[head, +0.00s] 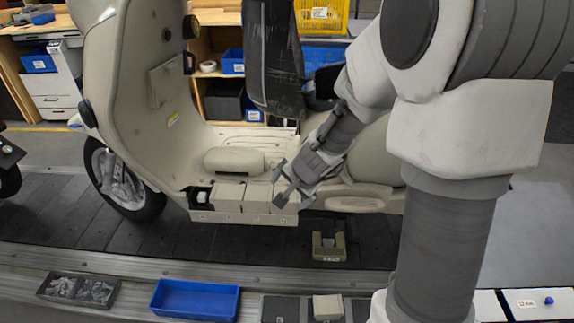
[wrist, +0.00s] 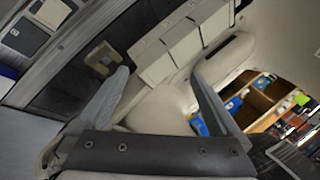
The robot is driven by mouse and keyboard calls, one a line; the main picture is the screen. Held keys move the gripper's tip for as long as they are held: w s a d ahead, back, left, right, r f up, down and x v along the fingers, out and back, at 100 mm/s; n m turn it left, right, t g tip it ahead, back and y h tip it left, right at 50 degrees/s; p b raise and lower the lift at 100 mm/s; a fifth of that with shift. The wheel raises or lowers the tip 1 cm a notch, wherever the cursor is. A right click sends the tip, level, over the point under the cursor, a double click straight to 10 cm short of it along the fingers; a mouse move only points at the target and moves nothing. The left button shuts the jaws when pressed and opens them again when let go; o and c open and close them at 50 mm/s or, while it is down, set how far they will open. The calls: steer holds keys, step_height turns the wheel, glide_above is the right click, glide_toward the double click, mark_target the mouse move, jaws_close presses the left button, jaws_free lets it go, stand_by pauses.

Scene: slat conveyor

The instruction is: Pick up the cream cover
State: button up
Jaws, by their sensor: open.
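A rounded, elongated cream piece (head: 234,160), which looks like the cream cover, lies on the scooter's footboard behind a row of cream boxes. It also shows in the wrist view (wrist: 226,58), beyond the right finger. My gripper (head: 279,186) is open and empty, over the right end of the row of boxes and right of the cover. Nothing hides the cover in the head view.
Cream boxes (head: 229,196) stand in a row at the footboard's near edge. A beige holder (head: 328,253) sits on the dark slats. The scooter's front shield (head: 140,75) rises at left. A blue tray (head: 195,299) and a grey bin (head: 78,289) stand in front.

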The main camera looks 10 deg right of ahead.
step_height(320, 180, down, 10)
steer(key=d+m+g+h+b, duration=0.1)
steer(key=d+m, duration=0.2)
steer(key=m+g+h+b, duration=0.3)
steer(key=m+g+b, duration=0.1)
steer(key=m+g, duration=0.15)
glide_toward(328, 304)
steer(key=shift+m, duration=0.45)
steer(key=f+b, duration=0.2)
steer(key=b, duration=0.1)
steer(key=f+b, duration=0.3)
steer(key=shift+s+d+f, duration=0.1)
steer(key=shift+d+f, duration=0.1)
steer(key=shift+f, duration=0.1)
steer(key=shift+s+d+f+b, duration=0.1)
steer(key=shift+d+f+b, duration=0.15)
steer(key=shift+f+b, duration=0.6)
steer(key=shift+d+f+b, duration=0.3)
steer(key=shift+f+b, duration=0.25)
steer(key=shift+f, duration=0.55)
steer(key=shift+s+d+f+b, duration=0.1)
steer(key=shift+d+f+b, duration=0.15)
steer(key=shift+f+b, duration=0.6)
steer(key=c, duration=1.2)
